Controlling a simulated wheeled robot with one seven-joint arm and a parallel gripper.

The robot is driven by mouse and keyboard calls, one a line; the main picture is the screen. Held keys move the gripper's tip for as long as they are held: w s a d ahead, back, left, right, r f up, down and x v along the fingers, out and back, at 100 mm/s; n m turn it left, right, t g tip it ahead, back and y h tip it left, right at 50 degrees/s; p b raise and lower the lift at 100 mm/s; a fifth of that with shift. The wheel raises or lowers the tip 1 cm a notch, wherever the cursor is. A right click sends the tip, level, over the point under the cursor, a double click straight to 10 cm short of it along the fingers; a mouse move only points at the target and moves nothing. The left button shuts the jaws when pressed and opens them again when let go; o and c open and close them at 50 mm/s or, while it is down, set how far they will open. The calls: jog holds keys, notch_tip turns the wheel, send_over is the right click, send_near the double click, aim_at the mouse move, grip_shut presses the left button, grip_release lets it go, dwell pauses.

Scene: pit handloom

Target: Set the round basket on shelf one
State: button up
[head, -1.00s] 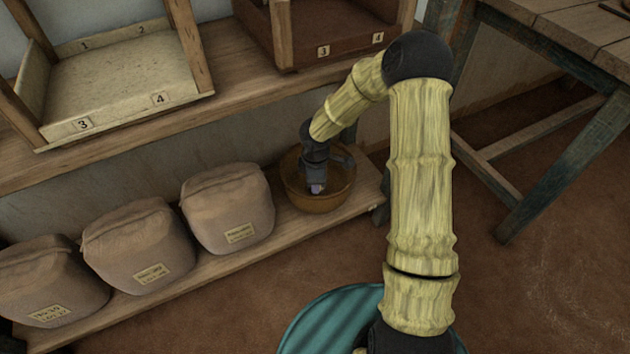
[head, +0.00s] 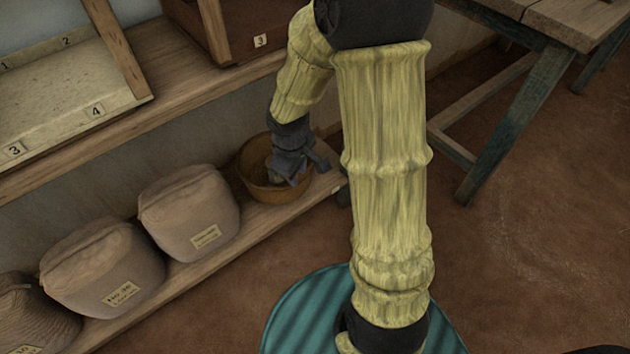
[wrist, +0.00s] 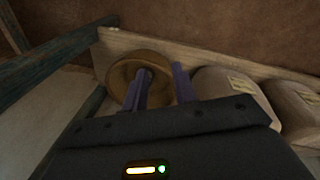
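The round basket (head: 268,193) is a brown-orange bowl shape near the right end of the low plank shelf (head: 222,243). My gripper (head: 291,172) points down at it, in front of its opening. In the wrist view the basket (wrist: 119,72) lies beyond my gripper (wrist: 163,70). The two purple fingers stand apart, one across the basket's opening and one by its right rim. The fingers look open; I cannot tell whether they touch the rim. No sign in view reads shelf one.
Several stuffed sacks (head: 190,215) with labels stand left of the basket. An upper plank (head: 190,92) carries a pale numbered tray (head: 55,88) and a brown box (head: 240,25). A wooden table (head: 565,22) stands at right. The floor (head: 540,240) in front is clear.

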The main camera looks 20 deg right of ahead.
jog(key=s+d+r+m+t+y, duration=0.1)
jog(key=s+r+m, duration=0.5)
jog(key=s+m, duration=0.2)
jog(key=shift+s+d+r, duration=0.15)
jog(key=shift+s+r, duration=0.15)
jog(key=shift+s, duration=0.35)
